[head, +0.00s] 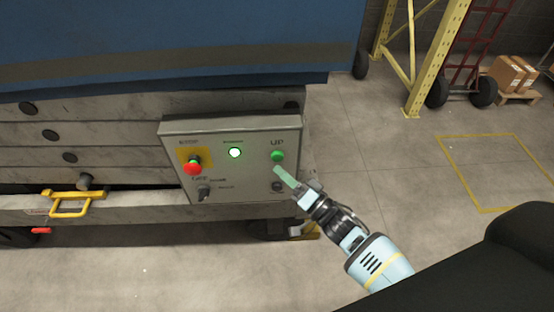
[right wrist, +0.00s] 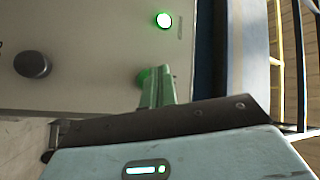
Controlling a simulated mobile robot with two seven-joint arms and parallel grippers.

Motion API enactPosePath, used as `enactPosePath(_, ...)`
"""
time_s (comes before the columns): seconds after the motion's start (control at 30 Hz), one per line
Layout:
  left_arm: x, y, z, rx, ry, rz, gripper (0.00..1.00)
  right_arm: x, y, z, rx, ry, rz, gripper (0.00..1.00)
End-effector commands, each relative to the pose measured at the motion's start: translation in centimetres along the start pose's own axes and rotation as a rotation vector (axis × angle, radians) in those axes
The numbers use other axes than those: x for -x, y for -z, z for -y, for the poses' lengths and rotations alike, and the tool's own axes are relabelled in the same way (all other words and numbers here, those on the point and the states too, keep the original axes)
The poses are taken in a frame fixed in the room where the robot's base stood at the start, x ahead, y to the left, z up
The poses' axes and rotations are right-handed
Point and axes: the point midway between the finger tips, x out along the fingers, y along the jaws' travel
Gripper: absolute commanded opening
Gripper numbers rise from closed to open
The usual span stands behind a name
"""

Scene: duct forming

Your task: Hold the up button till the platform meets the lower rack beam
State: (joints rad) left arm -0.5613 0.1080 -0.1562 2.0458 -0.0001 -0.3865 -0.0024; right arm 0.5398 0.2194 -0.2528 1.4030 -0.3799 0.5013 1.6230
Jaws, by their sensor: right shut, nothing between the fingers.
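The green up button (head: 277,155) is at the right of the grey control panel (head: 230,126), under the label "UP". My right gripper (head: 282,173) is shut, with its green fingertips just below the button in the head view. In the right wrist view the shut fingers (right wrist: 158,80) overlap the green button (right wrist: 144,75) and hide part of it. I cannot tell whether they touch or press it. The blue-covered platform (head: 180,45) is above the panel. The lower rack beam cannot be made out. My left gripper is not in view.
The panel also has a red stop button (head: 193,167), a lit green lamp (head: 235,153) and dark knobs. A yellow handle (head: 72,204) sticks out at the left. A yellow rack upright (head: 432,60), a red hand truck (head: 478,45) and cartons (head: 512,72) stand behind at right.

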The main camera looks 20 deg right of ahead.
Motion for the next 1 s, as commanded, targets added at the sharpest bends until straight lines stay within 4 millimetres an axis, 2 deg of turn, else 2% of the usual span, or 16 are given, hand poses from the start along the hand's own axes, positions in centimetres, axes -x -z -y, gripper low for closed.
enactPosePath(0.23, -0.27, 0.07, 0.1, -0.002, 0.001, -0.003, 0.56, -0.66, 0.47, -0.47, -0.001, 0.0, 0.0, 0.0)
enactPosePath(1.0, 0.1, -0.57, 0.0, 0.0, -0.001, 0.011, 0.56, -0.65, 0.47, -0.44, -0.001, 0.0, 0.0, 0.0)
